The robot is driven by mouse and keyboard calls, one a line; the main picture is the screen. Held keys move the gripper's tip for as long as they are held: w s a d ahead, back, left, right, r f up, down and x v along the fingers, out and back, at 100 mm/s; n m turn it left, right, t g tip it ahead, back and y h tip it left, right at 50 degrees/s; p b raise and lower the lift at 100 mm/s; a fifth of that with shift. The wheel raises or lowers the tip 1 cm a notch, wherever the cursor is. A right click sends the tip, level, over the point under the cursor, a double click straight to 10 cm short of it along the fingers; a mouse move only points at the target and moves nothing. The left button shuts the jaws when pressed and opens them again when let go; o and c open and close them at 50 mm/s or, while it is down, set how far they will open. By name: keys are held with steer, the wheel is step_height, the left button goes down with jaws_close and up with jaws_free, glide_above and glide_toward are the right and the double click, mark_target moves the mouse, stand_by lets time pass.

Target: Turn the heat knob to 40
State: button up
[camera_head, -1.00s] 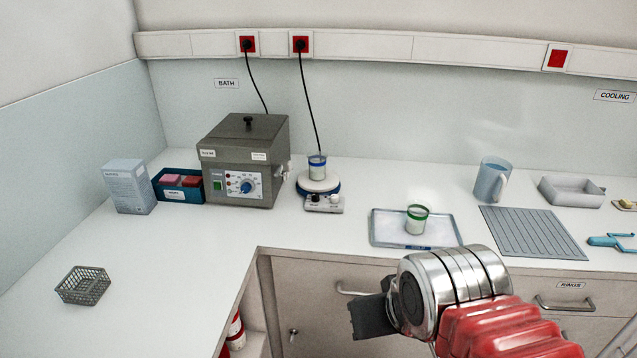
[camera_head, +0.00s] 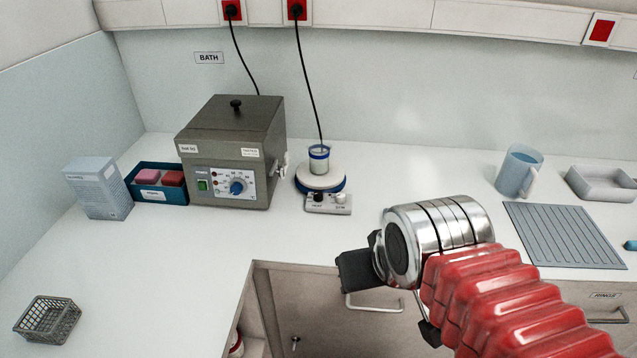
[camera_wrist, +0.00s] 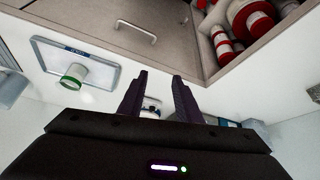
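The round hotplate (camera_head: 320,180) stands on the bench with a white-topped blue rim. Its front box carries a dark knob (camera_head: 318,196) on the left and a pale knob (camera_head: 340,198) on the right; their small labels and settings are too small to read. A blue-banded beaker (camera_head: 319,158) stands on the plate. The grey bath (camera_head: 230,150) has a blue dial knob (camera_head: 237,187) with a scale I cannot read. My gripper (camera_head: 358,271) is in front of the bench, apart from both devices. In the wrist view its two fingers (camera_wrist: 160,82) are apart with nothing held.
A blue box (camera_head: 158,195) and a carton (camera_head: 98,188) stand left of the bath, a wire basket (camera_head: 48,318) nearer. A jug (camera_head: 519,171) and grooved mat (camera_head: 565,235) are at right. The wrist view shows a tray (camera_wrist: 108,72) with a green-rimmed beaker (camera_wrist: 74,77).

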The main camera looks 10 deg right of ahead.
steer(key=shift+w, duration=0.15)
steer(key=shift+o, duration=0.5)
steer(key=shift+o, duration=0.6)
steer(key=shift+w+r, duration=0.1)
steer(key=w+r+n+y, duration=0.1)
steer(key=w+r+n, duration=0.25)
steer(key=w, duration=1.05)
steer(key=n+g+y, duration=0.1)
steer(key=n+g, duration=0.1)
glide_above(318, 194)
steer(key=s+d, duration=0.3)
steer(key=s, duration=0.2)
step_height(318, 194, down, 3)
steer(key=shift+r, duration=0.2)
steer(key=shift+a, duration=0.1)
steer(key=x, duration=1.3)
steer(key=shift+w+a+f, duration=0.1)
steer(key=shift+w+f, duration=0.15)
steer(key=shift+w, duration=0.05)
